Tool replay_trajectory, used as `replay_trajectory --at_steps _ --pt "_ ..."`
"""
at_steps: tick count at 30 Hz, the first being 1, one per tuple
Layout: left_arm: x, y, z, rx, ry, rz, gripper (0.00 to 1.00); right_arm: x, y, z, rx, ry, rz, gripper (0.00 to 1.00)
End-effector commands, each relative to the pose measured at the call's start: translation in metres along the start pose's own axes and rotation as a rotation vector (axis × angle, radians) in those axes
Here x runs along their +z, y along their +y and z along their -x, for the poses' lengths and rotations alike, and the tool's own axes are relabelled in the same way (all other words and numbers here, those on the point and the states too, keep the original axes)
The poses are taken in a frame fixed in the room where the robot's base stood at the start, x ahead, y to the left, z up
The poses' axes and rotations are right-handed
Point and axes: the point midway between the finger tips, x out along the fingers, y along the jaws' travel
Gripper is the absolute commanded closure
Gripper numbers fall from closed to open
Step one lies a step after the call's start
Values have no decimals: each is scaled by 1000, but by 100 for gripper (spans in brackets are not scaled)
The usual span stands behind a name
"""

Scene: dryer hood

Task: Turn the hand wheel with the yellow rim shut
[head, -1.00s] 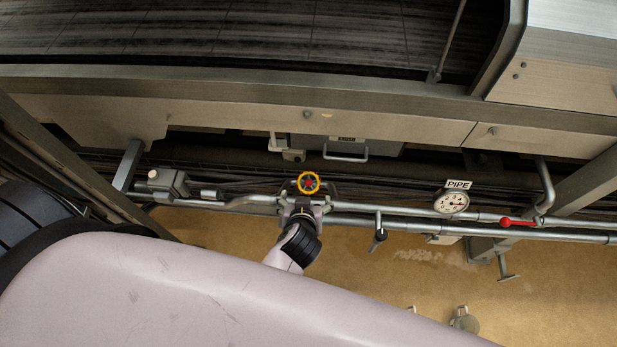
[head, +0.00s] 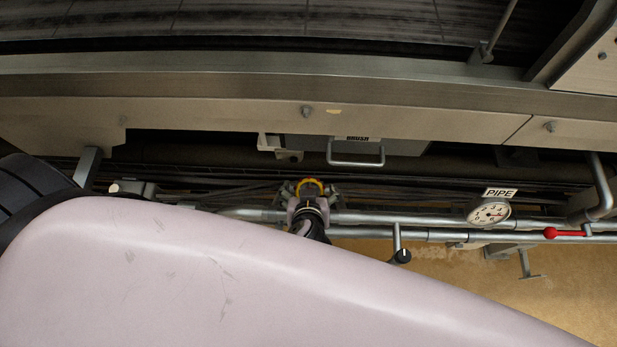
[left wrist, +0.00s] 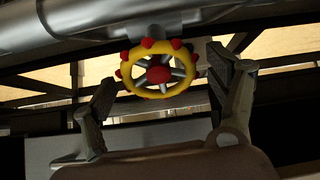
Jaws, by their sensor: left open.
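The hand wheel with the yellow rim (left wrist: 187,56) shows in the left wrist view, with a red hub, grey spokes and red knobs around the rim. It hangs by the grey pipe (left wrist: 80,18). My left gripper (left wrist: 160,95) is open, one finger on each side of the wheel, and I see gaps between the fingers and the rim. In the head view, my left gripper (head: 309,192) covers most of the wheel, and only the top of its yellow rim (head: 309,181) shows. My right gripper is in neither view.
To the right along the pipes are a valve with a black knob (head: 401,256), a gauge (head: 489,212) under a PIPE sign (head: 500,193), and a red lever (head: 563,233). A metal handle (head: 356,163) sits above the wheel, under a long beam (head: 230,118).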

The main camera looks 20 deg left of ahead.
Motion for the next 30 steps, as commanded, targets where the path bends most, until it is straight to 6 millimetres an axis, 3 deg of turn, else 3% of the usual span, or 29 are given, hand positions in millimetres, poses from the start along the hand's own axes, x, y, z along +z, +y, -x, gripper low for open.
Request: replay_trajectory --at_steps 13,30 --pt "6 0 -2 -2 0 1 20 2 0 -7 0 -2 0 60" --pt "6 0 -2 -2 0 1 58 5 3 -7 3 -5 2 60"
